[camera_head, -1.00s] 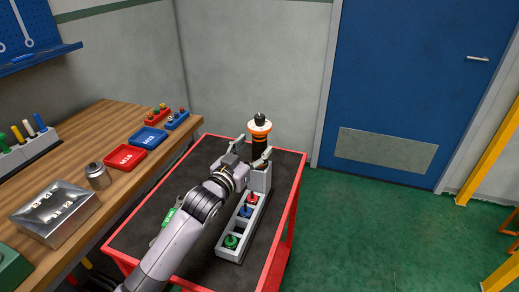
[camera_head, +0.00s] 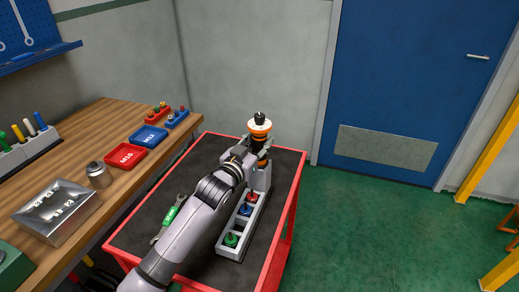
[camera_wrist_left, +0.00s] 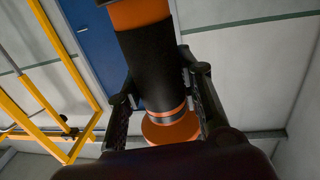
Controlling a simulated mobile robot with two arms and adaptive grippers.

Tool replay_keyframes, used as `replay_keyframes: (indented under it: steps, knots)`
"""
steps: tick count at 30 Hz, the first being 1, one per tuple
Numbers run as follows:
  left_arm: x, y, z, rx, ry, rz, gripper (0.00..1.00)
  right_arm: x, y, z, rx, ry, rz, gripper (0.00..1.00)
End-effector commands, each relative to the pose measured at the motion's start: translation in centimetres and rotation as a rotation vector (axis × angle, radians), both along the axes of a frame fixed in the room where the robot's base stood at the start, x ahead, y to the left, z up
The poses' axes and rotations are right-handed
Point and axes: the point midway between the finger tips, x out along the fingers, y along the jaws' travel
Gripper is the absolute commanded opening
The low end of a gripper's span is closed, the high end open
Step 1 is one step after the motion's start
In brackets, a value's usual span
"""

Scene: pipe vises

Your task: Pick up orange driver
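The orange driver (camera_head: 259,128), with orange bands and a black body, stands upright at the far end of a grey holder (camera_head: 233,224) on the cart. My left gripper (camera_head: 258,152) is at the driver, with its fingers on either side of the body. In the left wrist view, the driver (camera_wrist_left: 148,62) runs between the two fingers of the left gripper (camera_wrist_left: 162,90). A narrow gap shows beside the driver, so the fingers look open around it. The driver's lower end is partly hidden by my gripper in the head view. My right gripper is not in view.
The holder also carries red, blue and green-topped pieces (camera_head: 232,239). A green-labelled wrench (camera_head: 169,214) lies on the red-rimmed cart (camera_head: 205,133), beside my arm. The wooden bench (camera_head: 97,130) at left holds trays and a metal box (camera_head: 57,212).

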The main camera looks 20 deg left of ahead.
Motion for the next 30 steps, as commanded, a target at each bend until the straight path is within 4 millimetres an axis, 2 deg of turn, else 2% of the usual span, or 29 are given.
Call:
replay_keyframes:
  steps: [2, 13, 30]
  knots:
    - [0.0, 0.0, 0.0, 0.0, 0.0, 0.0, 0.25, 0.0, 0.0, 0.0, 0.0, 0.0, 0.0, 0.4]
    - [0.0, 0.0, 0.0, 0.0, 0.0, 0.0, 0.01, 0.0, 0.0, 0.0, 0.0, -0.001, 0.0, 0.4]
    - [0.0, 0.0, 1.1, -0.001, -0.011, -0.001, 0.0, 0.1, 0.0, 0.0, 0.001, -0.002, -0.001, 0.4]
